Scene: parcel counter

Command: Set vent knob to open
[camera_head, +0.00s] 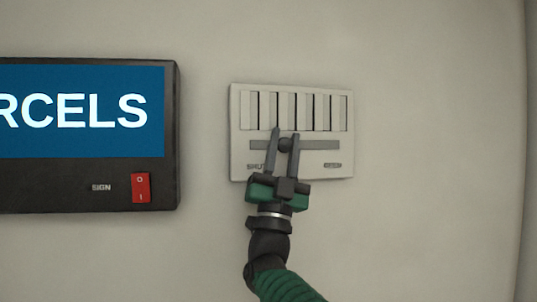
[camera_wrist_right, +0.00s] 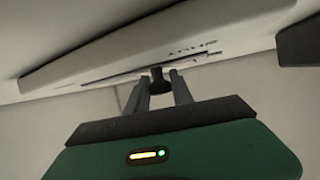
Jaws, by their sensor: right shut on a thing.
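The vent panel (camera_head: 343,150) is a pale plate on the wall with several vertical slots and a grey horizontal slider track below them. "SHUT" is printed at its lower left, and a small dark label at its lower right is too small to read. The dark round vent knob (camera_head: 285,145) sits on the track, a little left of its middle. My right gripper (camera_head: 285,139) is shut on the knob, one finger on each side. The right wrist view also shows the knob (camera_wrist_right: 160,78) between the fingers, against the panel (camera_wrist_right: 110,60). My left gripper is not in view.
A dark sign box (camera_head: 60,185) with a blue "PARCELS" face, partly cut off, hangs on the wall to the left. It carries a red rocker switch (camera_head: 141,188). The wall right of the panel is bare.

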